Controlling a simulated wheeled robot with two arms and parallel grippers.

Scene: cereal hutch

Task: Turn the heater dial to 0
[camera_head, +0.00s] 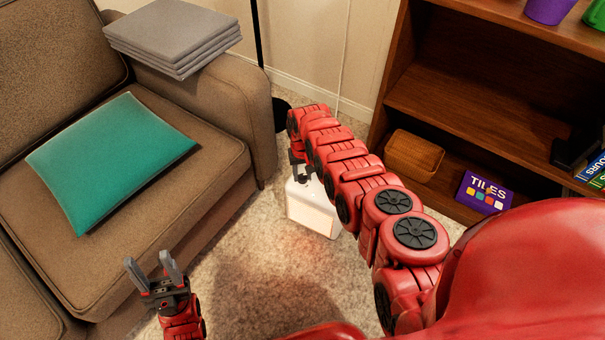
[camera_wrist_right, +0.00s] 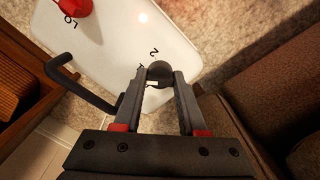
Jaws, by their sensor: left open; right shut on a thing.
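The white heater (camera_head: 314,212) stands on the carpet beside the sofa, its front glowing faintly orange. Its top (camera_wrist_right: 115,40) fills much of the right wrist view. A dark round dial (camera_wrist_right: 158,70) sits near its edge, with a "2" printed beside it; other marks are partly covered. My right gripper (camera_wrist_right: 160,78) is shut on the dial, one finger on each side. In the head view my right gripper (camera_head: 302,178) is over the heater, and the dial is hidden. My left gripper (camera_head: 154,268) is open and empty in front of the sofa.
A red knob (camera_wrist_right: 72,8) marked "LO" and a black bent handle (camera_wrist_right: 75,85) are also on the heater. The brown sofa (camera_head: 215,165) is at the left. A wooden shelf (camera_head: 450,105) with a basket (camera_head: 413,156) and a TILES box (camera_head: 483,192) is at the right.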

